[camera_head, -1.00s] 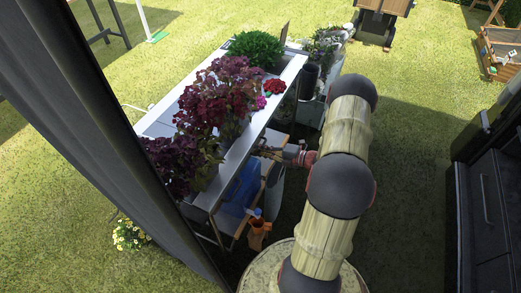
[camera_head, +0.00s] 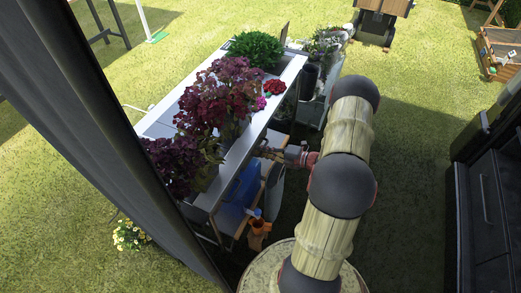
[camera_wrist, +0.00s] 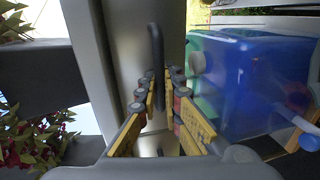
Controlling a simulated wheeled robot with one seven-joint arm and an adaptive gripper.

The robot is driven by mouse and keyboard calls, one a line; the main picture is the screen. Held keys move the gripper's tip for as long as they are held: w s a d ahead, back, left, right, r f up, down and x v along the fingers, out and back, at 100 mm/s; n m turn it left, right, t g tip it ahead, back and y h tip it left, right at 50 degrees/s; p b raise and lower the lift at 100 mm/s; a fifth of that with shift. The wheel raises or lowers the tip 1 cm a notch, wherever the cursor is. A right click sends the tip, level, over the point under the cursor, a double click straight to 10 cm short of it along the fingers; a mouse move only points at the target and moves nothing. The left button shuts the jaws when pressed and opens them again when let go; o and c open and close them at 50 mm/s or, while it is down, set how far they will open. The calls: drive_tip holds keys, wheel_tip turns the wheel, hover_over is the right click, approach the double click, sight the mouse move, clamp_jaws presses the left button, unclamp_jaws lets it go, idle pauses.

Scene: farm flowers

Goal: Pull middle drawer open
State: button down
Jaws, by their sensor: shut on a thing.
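In the wrist view a dark, curved bar handle (camera_wrist: 156,48) stands on a plain grey drawer front (camera_wrist: 128,30). My gripper (camera_wrist: 162,78) has its yellow-sided fingers on either side of this handle and is shut on it. The lower part of the handle runs down between the fingers. I cannot tell from this view how far the drawer is out, or which drawer of the stack it is. In the head view my gripper (camera_head: 298,154) is at the right side of the table, below its top; the handle and drawer front are hidden there.
The long table (camera_head: 262,120) carries dark red flowers (camera_head: 222,92) and a green plant (camera_head: 255,48). A blue translucent container (camera_wrist: 245,75) is right of my fingers in the wrist view. An orange item (camera_head: 258,228) is low at the table's near end.

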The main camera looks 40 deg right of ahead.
drive_tip(key=f+p+v, duration=0.2)
drive_tip(key=p+v, duration=0.1)
drive_tip(key=v, duration=0.8)
drive_tip(key=s+f+p+v, duration=0.1)
drive_tip(key=f+p+v, duration=0.1)
drive_tip(key=v, duration=0.9)
drive_tip(key=shift+s+d+f+p, duration=0.2)
drive_tip(key=shift+f+p, duration=0.15)
drive_tip(key=shift+p, duration=0.2)
drive_tip(key=c, duration=2.3)
unclamp_jaws()
drive_tip(key=v, duration=1.2)
